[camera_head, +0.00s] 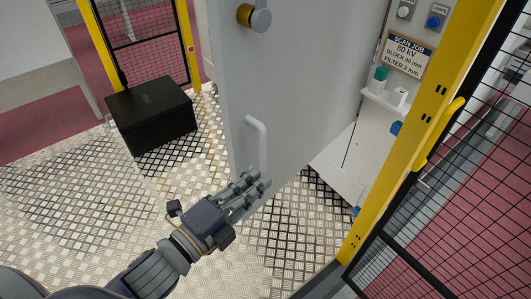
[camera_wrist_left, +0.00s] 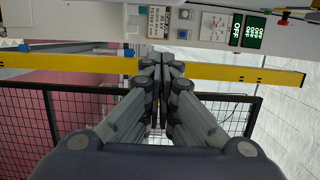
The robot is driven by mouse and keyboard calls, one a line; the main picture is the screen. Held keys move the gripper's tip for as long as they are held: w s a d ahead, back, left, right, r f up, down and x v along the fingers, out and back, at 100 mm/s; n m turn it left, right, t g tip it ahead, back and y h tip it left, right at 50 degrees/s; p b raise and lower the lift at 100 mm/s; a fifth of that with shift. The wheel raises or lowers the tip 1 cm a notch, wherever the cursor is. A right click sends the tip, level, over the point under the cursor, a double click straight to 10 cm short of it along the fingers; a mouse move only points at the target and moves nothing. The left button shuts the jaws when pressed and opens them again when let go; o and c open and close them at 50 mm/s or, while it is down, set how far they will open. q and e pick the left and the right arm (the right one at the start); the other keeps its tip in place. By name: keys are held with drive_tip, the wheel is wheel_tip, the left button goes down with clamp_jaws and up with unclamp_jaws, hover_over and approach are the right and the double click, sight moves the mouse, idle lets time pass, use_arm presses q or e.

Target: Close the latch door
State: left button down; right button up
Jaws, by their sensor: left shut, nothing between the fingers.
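The latch door (camera_head: 300,75) is a large grey-white panel in the middle of the head view. It stands ajar, with a gap between its right side and the white cabinet behind it. My left gripper (camera_head: 262,182) is shut and empty, by the lower edge of the door just below the handle. I cannot tell whether it touches the door. In the left wrist view its fingers (camera_wrist_left: 160,75) are together. My right gripper is not in view.
A yellow post (camera_head: 400,170) and black mesh fence (camera_head: 460,190) stand at the right. A black box (camera_head: 151,112) sits on the metal tread floor at the left. A sign (camera_head: 404,55) and small shelf (camera_head: 385,103) are on the cabinet. The floor at lower left is clear.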

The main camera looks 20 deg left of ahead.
sight(265, 151)
use_arm(q)
drive_tip(key=w+p, duration=0.3)
drive_tip(key=w, duration=0.6)
drive_tip(key=shift+a, duration=0.1)
